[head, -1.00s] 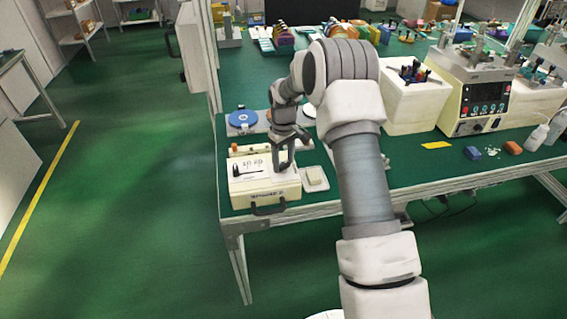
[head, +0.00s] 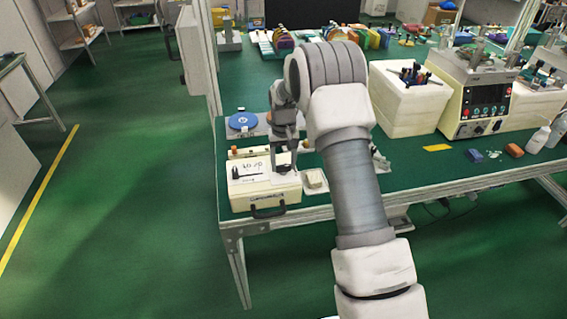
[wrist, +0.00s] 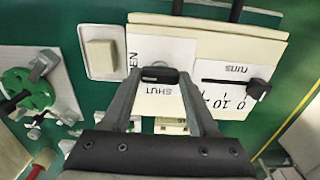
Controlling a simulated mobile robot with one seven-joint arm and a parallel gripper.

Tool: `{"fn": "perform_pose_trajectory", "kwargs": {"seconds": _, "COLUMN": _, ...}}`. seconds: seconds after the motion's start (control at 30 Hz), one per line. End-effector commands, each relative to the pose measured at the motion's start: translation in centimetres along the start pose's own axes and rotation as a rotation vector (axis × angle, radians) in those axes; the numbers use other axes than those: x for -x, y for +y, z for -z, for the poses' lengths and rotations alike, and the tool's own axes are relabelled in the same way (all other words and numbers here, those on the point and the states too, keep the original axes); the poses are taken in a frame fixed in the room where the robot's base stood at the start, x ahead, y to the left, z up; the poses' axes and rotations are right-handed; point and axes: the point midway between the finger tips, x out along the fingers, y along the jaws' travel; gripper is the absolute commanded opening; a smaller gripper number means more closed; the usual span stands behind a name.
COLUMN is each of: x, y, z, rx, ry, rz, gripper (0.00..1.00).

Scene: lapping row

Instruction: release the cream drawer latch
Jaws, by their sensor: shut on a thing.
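The cream drawer unit (head: 262,201) stands at the front left corner of the green table, with a dark handle (head: 268,212) on its front. Its top also shows in the wrist view (wrist: 208,50). A small dark latch (wrist: 160,75) sits on a white label there, with "SHUT" below it and the letters "EN" to its left. My gripper (head: 284,170) reaches down onto the top's right part. In the wrist view my gripper (wrist: 160,82) is closed around the latch, a fingertip at each end. The latch's underside is hidden.
A black lever (wrist: 257,89) beside a printed scale lies right of the latch. A pale block (wrist: 101,54) on a small white tray is close on the left. A blue disc (head: 243,118) stands behind the unit. Open floor lies left of the table.

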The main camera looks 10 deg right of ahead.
Motion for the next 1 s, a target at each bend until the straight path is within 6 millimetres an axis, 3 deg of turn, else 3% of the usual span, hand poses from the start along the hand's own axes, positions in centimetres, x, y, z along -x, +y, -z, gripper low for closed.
{"fn": "perform_pose_trajectory", "kwargs": {"seconds": 0.33, "x": 0.1, "y": 0.0, "z": 0.1, "rx": -0.006, "ry": 0.002, "rz": 0.001, "gripper": 0.04}}
{"fn": "perform_pose_trajectory", "kwargs": {"seconds": 0.37, "x": 0.1, "y": 0.0, "z": 0.1, "rx": -0.006, "ry": 0.002, "rz": 0.001, "gripper": 0.62}}
{"fn": "perform_pose_trajectory", "kwargs": {"seconds": 0.53, "x": 0.1, "y": 0.0, "z": 0.0, "rx": -0.005, "ry": 0.001, "rz": 0.001, "gripper": 0.9}}
{"fn": "perform_pose_trajectory", "kwargs": {"seconds": 0.83, "x": 0.2, "y": 0.0, "z": 0.0, "rx": -0.003, "ry": 0.001, "rz": 0.0, "gripper": 0.9}}
{"fn": "perform_pose_trajectory", "kwargs": {"seconds": 1.0, "x": 2.0, "y": 0.0, "z": 0.1, "rx": -0.003, "ry": 0.005, "rz": 0.0, "gripper": 0.9}}
